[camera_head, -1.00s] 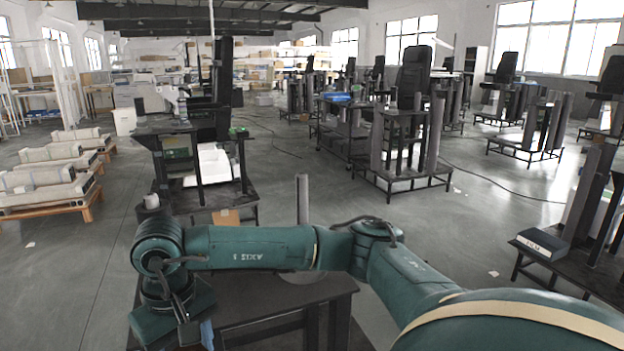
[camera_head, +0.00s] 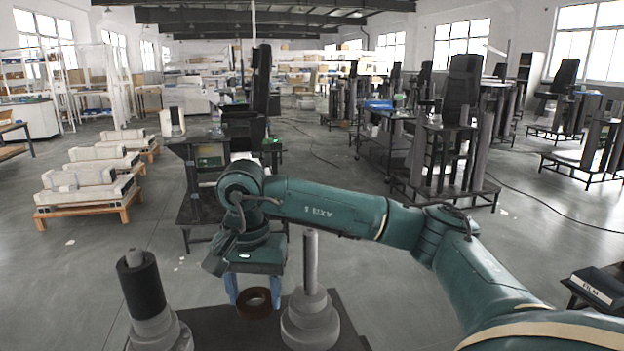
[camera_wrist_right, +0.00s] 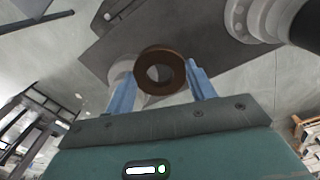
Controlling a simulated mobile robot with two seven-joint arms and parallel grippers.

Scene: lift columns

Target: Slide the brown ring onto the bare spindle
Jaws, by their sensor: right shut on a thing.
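The brown ring (camera_head: 254,313) is between the two blue fingers of my right gripper (camera_head: 256,301), which is shut on it. It also shows in the right wrist view (camera_wrist_right: 160,54), with its hole open to the camera. The bare spindle (camera_head: 310,265) is a grey upright post on a wide stepped round base, just right of the ring in the head view. The ring is apart from the post and appears lower than its top. In the wrist view a pale round part, probably the spindle, is partly hidden behind the left finger. My left gripper is not in view.
A second column (camera_head: 144,284) with a black sleeve on a grey stepped base stands left of the ring. Both stand on a dark table (camera_head: 228,335). Pallets with pale parts (camera_head: 90,185) lie on the floor behind left. Racks with columns (camera_head: 450,150) stand behind right.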

